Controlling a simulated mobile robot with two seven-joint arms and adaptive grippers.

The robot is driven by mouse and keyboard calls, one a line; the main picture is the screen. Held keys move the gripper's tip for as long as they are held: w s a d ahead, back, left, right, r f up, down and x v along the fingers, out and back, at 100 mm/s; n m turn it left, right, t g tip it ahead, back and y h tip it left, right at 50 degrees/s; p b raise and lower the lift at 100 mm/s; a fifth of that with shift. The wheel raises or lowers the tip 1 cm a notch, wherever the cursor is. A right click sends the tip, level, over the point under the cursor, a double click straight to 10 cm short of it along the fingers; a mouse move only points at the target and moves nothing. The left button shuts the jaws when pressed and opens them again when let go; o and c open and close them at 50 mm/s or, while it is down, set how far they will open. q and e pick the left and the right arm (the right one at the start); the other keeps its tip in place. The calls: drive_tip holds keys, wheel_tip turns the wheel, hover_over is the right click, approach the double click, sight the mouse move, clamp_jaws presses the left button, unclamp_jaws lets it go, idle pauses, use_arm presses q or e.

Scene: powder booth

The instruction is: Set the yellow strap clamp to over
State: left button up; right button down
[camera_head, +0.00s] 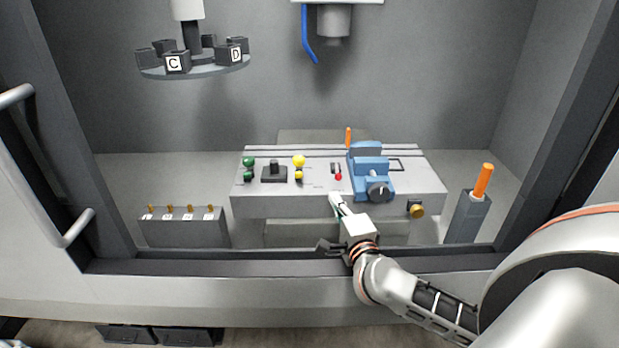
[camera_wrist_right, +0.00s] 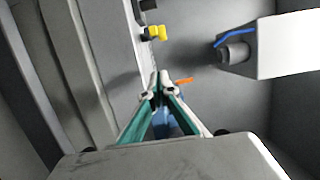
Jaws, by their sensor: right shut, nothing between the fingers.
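The yellow strap clamp (camera_head: 299,161) is on the grey bench top, left of centre, in the head view. It shows as a larger yellow round part with a smaller yellow one in front of it; its exact setting is too small to tell. In the right wrist view, yellow parts (camera_wrist_right: 160,32) show beyond and above the fingers, apart from them. My right gripper (camera_head: 335,197) is at the bench's front edge, to the right of and nearer than the clamp. Its fingertips (camera_wrist_right: 157,84) are together and hold nothing. My left gripper is not in view.
A green pair of knobs (camera_head: 249,161) and a black block (camera_head: 274,174) stand left of the clamp. A red knob (camera_head: 338,177) and a blue vise (camera_head: 369,170) are to its right. A carousel (camera_head: 193,69) hangs behind. The booth sill (camera_head: 220,268) runs along the front.

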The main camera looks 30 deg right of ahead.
sight(309, 191)
drive_tip(key=x, duration=1)
drive_tip(key=shift+w+d, duration=0.1)
drive_tip(key=shift+w+a, duration=0.3)
drive_tip(key=shift+a, duration=0.3)
drive_tip(key=shift+w+a, duration=0.25)
drive_tip(key=shift+a, duration=0.35)
drive_tip(key=shift+w+a+p, duration=0.3)
drive_tip(key=shift+w+a, duration=0.05)
drive_tip(key=shift+a, duration=0.2)
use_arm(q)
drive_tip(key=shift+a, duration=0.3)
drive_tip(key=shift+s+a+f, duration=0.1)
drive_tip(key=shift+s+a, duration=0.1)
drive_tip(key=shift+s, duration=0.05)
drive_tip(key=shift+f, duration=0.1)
use_arm(e)
drive_tip(key=shift+a+h, duration=0.1)
drive_tip(key=shift+h, duration=0.2)
